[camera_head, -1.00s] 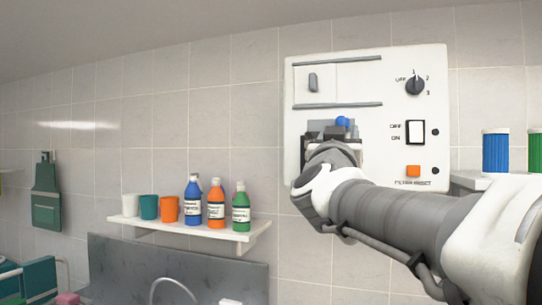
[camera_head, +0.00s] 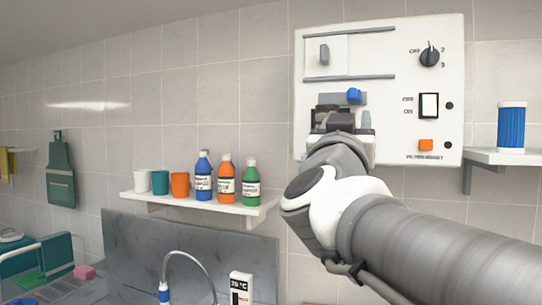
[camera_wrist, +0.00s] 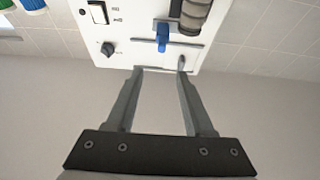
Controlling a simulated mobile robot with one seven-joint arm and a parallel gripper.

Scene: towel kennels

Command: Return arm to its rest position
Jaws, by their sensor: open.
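My arm reaches up from the lower right in the head view, and my gripper (camera_head: 338,118) is in front of the lower left part of a white control panel (camera_head: 385,95). In the wrist view my gripper (camera_wrist: 160,70) shows two parted fingers with nothing between them. The panel (camera_wrist: 130,42) is beyond the fingertips there, with a blue part (camera_wrist: 163,38) a little past them. I cannot tell whether a finger touches the panel. The blue part also shows in the head view (camera_head: 354,96), just above my gripper.
The panel has a dial (camera_head: 429,57), a black-and-white switch (camera_head: 429,105) and an orange button (camera_head: 426,145). A shelf (camera_head: 235,208) holds cups and bottles at the left. A blue container (camera_head: 511,127) stands on a right shelf (camera_head: 500,157). A faucet (camera_head: 190,262) stands below.

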